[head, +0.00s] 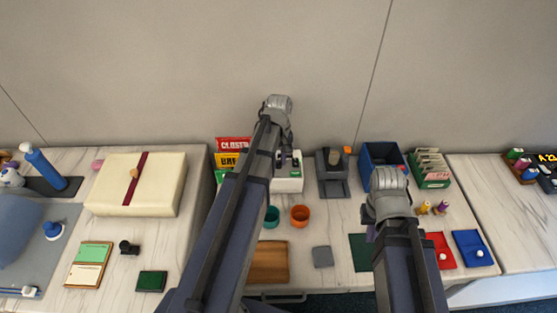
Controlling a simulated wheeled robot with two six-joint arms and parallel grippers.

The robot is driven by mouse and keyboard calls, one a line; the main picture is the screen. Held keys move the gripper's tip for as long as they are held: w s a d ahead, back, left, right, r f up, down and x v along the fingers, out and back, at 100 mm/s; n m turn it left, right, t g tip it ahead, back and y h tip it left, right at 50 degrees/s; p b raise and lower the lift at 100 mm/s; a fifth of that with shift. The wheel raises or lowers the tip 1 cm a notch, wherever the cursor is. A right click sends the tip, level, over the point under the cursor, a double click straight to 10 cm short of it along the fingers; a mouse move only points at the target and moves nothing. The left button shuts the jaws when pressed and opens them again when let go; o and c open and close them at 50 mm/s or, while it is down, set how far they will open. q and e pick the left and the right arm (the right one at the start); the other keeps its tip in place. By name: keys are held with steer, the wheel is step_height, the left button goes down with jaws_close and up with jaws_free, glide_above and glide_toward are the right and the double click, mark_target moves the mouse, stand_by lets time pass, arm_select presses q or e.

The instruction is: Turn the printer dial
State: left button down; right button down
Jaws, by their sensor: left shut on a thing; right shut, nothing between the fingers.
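A low white box-like device (289,184), which I take to be the printer, sits at the back of the middle table. My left gripper (287,160) reaches down onto its top from behind my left arm. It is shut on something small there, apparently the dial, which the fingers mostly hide. My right gripper (384,208) is to the right, above the table in front of the blue bin. It is shut and empty, with its fingertips largely hidden by my own wrist.
A grey machine (333,187) with an orange knob stands just right of the printer. Coloured signs (230,160) stand to its left. A blue bin (378,156) and green card box (430,170) are at the back right.

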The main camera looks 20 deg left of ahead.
mark_target(279, 163)
arm_select(q)
steer(key=c, duration=0.6)
jaws_free()
steer(key=shift+c, duration=0.2)
steer(key=shift+r, duration=0.1)
step_height(279, 163, up, 8)
steer(key=p, duration=0.7)
steer(key=shift+p, duration=0.4)
steer(key=shift+f, duration=0.2)
steer(key=s+d+m, duration=0.6)
steer(key=s+d, duration=0.1)
steer(key=d, duration=0.4)
steer(key=s+d+m+y, duration=0.1)
steer(key=s+d+m, duration=0.6)
steer(key=d, duration=0.4)
